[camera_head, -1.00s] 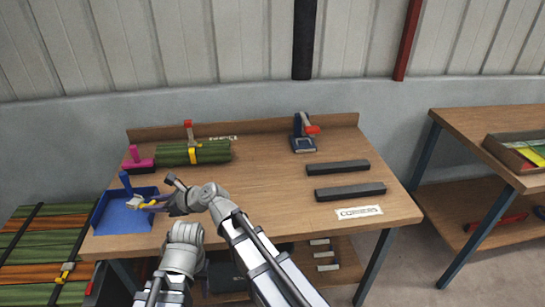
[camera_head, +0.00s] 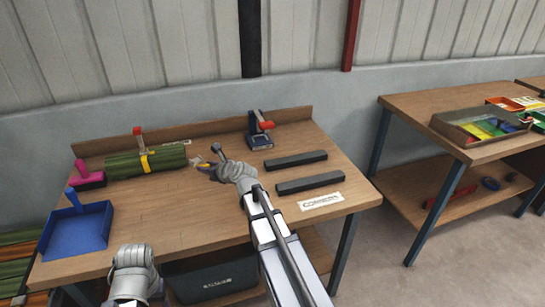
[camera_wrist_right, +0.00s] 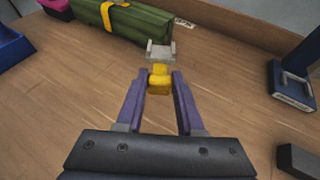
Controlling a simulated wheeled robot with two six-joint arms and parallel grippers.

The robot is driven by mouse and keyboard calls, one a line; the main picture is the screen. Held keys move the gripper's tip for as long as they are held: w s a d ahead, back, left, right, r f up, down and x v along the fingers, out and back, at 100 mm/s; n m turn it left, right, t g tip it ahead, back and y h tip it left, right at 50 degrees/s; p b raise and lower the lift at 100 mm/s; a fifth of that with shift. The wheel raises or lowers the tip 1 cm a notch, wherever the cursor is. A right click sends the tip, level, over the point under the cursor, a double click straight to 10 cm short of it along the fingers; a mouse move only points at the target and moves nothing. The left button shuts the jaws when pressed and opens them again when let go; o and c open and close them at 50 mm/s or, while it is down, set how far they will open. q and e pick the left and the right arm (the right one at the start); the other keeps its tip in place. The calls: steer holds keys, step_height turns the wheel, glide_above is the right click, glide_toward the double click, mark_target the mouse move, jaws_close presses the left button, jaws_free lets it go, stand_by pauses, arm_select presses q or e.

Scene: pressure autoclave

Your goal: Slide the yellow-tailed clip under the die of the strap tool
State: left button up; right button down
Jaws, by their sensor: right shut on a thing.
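The yellow-tailed clip has a grey metal channel head (camera_wrist_right: 160,50) and a yellow tail (camera_wrist_right: 160,80). My right gripper (camera_wrist_right: 158,88) is shut on the yellow tail, with the head pointing forward. In the head view this gripper (camera_head: 207,166) is above the table, just right of the green bundle. The blue tool with a red lever (camera_head: 261,128), seemingly the strap tool, stands at the back right, apart from the clip. In the wrist view its blue base (camera_wrist_right: 291,88) is at the right edge; its die cannot be made out. Of my left arm only a link shows; its fingers are out of view.
The green bundle (camera_head: 120,163) with a yellow band lies at the back left, near a red-topped tool (camera_head: 138,132). A blue tray (camera_head: 78,240) is at the front left. Two dark bars (camera_head: 296,159) lie at the right. The middle of the tabletop (camera_head: 165,205) is clear.

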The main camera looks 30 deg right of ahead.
steer(key=s+d+m+h, duration=0.1)
steer(key=d+h, duration=0.1)
steer(key=d, duration=0.6)
steer(key=s+d+f+m+h+b, duration=0.1)
steer(key=d+m+h, duration=0.1)
steer(key=d, duration=0.6)
steer(key=s+d+m+h, duration=0.2)
steer(key=d, duration=0.6)
steer(key=shift+d+f, duration=0.15)
steer(key=shift+d, duration=0.15)
steer(key=shift+f+b+x, duration=0.2)
steer(key=shift+b+x, duration=0.7)
steer(key=shift+x, duration=0.65)
steer(key=shift+f+b+x, duration=0.2)
steer(key=shift+b+x, duration=0.65)
steer(key=shift+x, duration=0.75)
steer(key=shift+w+d+f, duration=0.1)
steer(key=shift+w+d, duration=0.15)
steer(key=shift+w, duration=0.9)
steer(key=shift+w+d+f, duration=0.1)
steer(key=shift+w+d, duration=0.2)
steer(key=shift+w, duration=0.8)
steer(key=shift+w+d, duration=0.25)
steer(key=shift+w, duration=0.9)
steer(key=shift+w, duration=0.1)
steer(key=shift+c, duration=2.3)
jaws_free()
